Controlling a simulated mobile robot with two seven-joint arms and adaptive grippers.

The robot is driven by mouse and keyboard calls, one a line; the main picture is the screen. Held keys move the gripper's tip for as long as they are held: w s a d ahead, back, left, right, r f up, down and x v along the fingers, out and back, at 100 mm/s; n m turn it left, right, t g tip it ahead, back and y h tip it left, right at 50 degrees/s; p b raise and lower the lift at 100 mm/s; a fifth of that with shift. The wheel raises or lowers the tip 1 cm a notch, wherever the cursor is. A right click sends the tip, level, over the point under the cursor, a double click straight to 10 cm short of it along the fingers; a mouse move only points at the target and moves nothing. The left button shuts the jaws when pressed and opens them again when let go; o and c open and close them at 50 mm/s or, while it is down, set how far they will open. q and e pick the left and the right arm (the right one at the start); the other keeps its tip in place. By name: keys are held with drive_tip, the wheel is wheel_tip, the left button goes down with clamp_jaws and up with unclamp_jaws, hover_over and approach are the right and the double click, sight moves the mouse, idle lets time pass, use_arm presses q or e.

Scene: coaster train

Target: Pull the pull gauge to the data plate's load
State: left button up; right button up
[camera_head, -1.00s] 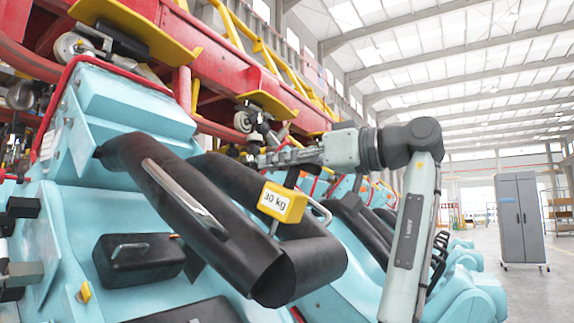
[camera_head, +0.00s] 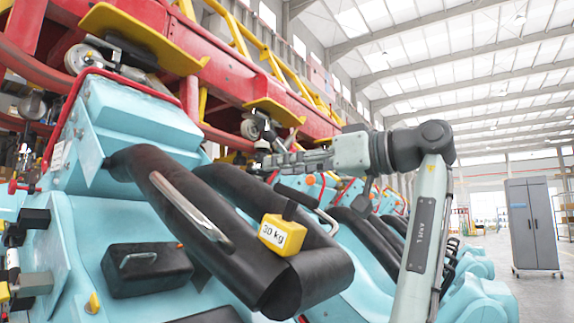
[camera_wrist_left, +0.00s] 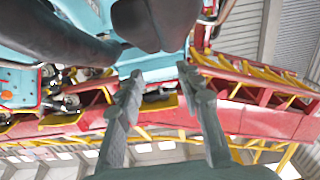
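The yellow pull gauge (camera_head: 283,235), its face reading "30 kg", sits against the black padded lap bar (camera_head: 310,283) of a turquoise seat. Its black handle (camera_head: 300,196) sticks up and leans. My left gripper (camera_head: 290,161) is above the handle and apart from it. In the left wrist view, my left gripper (camera_wrist_left: 165,105) is open, with nothing between its fingers. A small pale plate (camera_head: 60,155) is on the seat's side at the left; its text is too small to read, and I cannot tell if it is the data plate. My right gripper is not in view.
A metal grab handle (camera_head: 190,212) is on the near lap bar. A black box (camera_head: 147,268) with a handle is on the seat. Red track with yellow parts (camera_head: 230,95) runs behind and above. A grey cabinet (camera_head: 532,225) stands on open floor at the right.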

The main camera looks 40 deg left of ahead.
use_arm(q)
drive_tip(key=d, duration=1.2)
drive_tip(key=shift+w, duration=0.35)
drive_tip(key=shift+a, duration=0.1)
